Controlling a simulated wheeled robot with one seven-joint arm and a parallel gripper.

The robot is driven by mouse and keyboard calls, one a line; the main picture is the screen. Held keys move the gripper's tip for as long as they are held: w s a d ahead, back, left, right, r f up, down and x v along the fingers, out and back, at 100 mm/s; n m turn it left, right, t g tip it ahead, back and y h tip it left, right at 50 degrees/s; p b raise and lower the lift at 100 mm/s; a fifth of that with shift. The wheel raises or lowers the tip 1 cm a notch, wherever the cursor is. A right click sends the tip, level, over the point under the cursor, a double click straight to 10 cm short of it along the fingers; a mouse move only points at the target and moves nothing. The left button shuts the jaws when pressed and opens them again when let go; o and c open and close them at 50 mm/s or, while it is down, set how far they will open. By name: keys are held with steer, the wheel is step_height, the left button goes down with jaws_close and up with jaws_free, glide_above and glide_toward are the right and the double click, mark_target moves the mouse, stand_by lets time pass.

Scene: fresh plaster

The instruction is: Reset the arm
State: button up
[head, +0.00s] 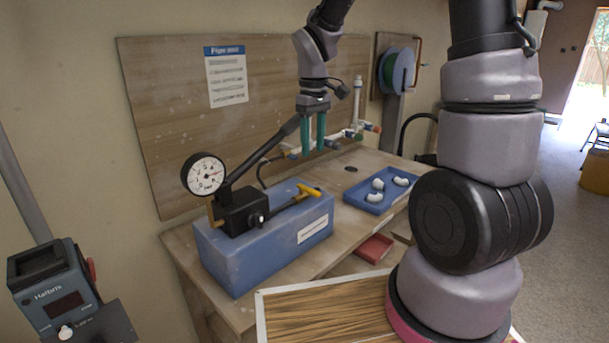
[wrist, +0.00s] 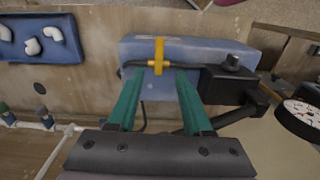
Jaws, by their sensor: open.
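My gripper (head: 313,136) hangs from my arm above the workbench, with two green fingers pointing down and spread apart. It is open and empty. In the head view it is behind and above the blue pump box (head: 262,250), near the pump's raised black lever (head: 262,158). The wrist view also shows my open gripper (wrist: 158,82), its fingertips in line with the blue box (wrist: 190,52) and its yellow fitting (wrist: 158,55). I cannot tell from these frames whether a fingertip touches anything.
The box carries a round gauge (head: 204,174). A blue tray (head: 370,203) of white pipe elbows lies to the right on the wooden bench (head: 340,180). White pipework (head: 350,133) stands near the back board (head: 180,110). A Halbris device (head: 50,290) is at lower left.

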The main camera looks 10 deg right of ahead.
steer(key=s+d+r+m+t+y, duration=0.1)
steer(key=s+d+r+m+t, duration=0.2)
steer(key=s+r, duration=0.5)
steer(key=s+d+r+m+t+y, duration=0.1)
steer(key=s+d+r+m+t, duration=0.3)
steer(key=s+r+m, duration=0.3)
step_height(320, 180, up, 3)
steer(key=shift+s+d+r+m, duration=0.15)
steer(key=shift+s+d+m, duration=0.15)
steer(key=shift+s+d, duration=0.1)
